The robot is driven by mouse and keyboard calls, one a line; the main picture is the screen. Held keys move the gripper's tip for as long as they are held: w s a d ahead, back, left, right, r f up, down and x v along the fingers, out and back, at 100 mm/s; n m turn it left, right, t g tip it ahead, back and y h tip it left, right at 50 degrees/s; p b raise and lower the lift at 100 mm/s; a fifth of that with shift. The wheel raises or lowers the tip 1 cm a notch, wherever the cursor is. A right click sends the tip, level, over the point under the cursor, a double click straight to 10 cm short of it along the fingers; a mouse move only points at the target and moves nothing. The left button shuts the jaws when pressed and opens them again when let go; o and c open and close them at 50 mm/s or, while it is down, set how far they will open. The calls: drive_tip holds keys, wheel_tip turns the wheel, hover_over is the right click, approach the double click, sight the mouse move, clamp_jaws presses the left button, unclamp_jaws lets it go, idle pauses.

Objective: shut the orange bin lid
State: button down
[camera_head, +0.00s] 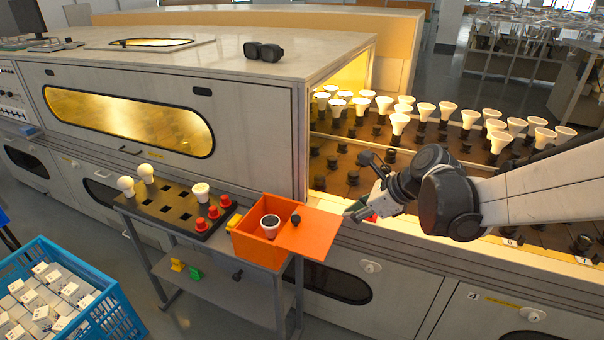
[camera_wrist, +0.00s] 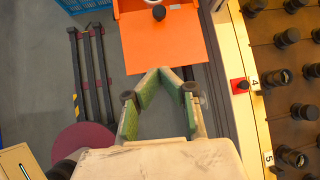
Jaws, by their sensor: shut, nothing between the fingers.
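The orange bin (camera_head: 246,243) stands at the right end of a grey cart, with a white bulb (camera_head: 270,226) showing inside it. Its flat orange lid (camera_head: 315,238), with a black knob (camera_head: 295,219), is slid to the right, so the bin's left part is uncovered. The lid (camera_wrist: 150,48) and knob (camera_wrist: 159,13) also show at the top of the wrist view. My gripper (camera_head: 352,210) is just right of the lid. In the wrist view my gripper (camera_wrist: 161,72) has its green-padded fingers shut and empty, tips at the lid's outer edge. I cannot tell whether they touch.
The oven's conveyor (camera_head: 350,195) with rows of bulbs lies behind my arm. A red button (camera_wrist: 241,85) is on the ledge beside my gripper. A black tray (camera_head: 170,205) with bulbs and red parts is left of the bin. A blue crate (camera_head: 120,305) stands at lower left.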

drive_tip(key=w+a+f+m, duration=0.1)
drive_tip(key=w+f+m, duration=0.1)
drive_tip(key=b, duration=0.3)
approach(298, 224)
wheel_tip(298, 224, down, 4)
drive_tip(key=shift+w+d+f, duration=0.15)
drive_tip(key=shift+d+f, duration=0.05)
drive_tip(key=shift+f, duration=0.05)
drive_tip(key=shift+w+a+r, duration=0.1)
drive_tip(key=shift+w+a, duration=0.2)
drive_tip(key=shift+a, duration=0.25)
drive_tip(key=shift+w+a, duration=0.25)
drive_tip(key=shift+a, duration=0.25)
drive_tip(key=shift+w+a, duration=0.4)
drive_tip(key=shift+a, duration=0.1)
